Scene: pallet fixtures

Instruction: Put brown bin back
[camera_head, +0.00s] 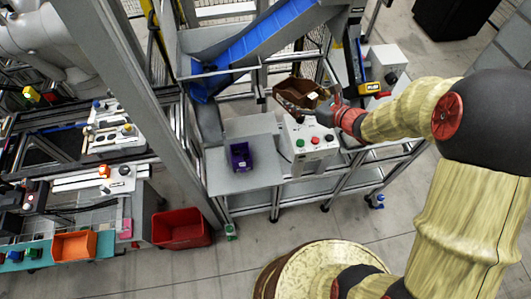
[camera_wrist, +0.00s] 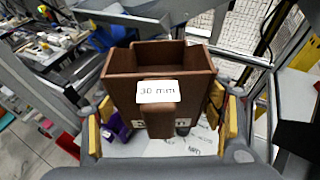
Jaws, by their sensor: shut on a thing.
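The brown bin (camera_head: 300,95) is an open-topped box with a white label. In the wrist view the bin (camera_wrist: 160,88) fills the middle, and its label reads "30 mm". My gripper (camera_head: 327,98) is shut on the bin, with its yellow finger pads (camera_wrist: 160,125) at the left and right sides of it. The bin appears held above the workstation, near the control box with buttons. Its inside looks empty in the part that shows.
A purple bin (camera_head: 240,156) stands on a grey shelf (camera_head: 262,178) left of the control box (camera_head: 310,145). A blue chute (camera_head: 265,45) slopes behind. A red crate (camera_head: 181,229) is on the floor, and an orange bin (camera_head: 74,246) is at the left. Frame posts stand close around.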

